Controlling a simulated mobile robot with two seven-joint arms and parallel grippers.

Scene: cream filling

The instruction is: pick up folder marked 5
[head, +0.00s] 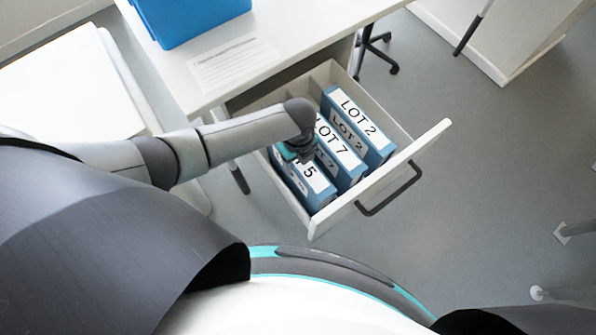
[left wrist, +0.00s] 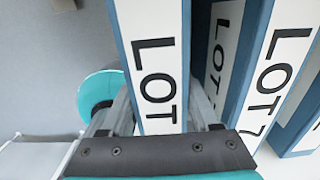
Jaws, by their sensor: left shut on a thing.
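The folder marked 5 (head: 309,178) is blue with a white label and stands in the open drawer, nearest my arm. My left gripper (head: 298,150) reaches down over its far upper part, hiding some of the label. In the left wrist view, the fingers (left wrist: 160,112) lie on both sides of this folder (left wrist: 152,60), shut on it; only "LOT" is readable there. The LOT 7 folder (head: 341,150) stands beside it, then the LOT 2 folder (head: 362,122). My right gripper is not in view.
The white drawer (head: 330,217) is pulled out from under a white desk (head: 285,40), with a dark handle (head: 390,190) on its front. A blue box (head: 195,18) and a printed sheet (head: 235,63) lie on the desk.

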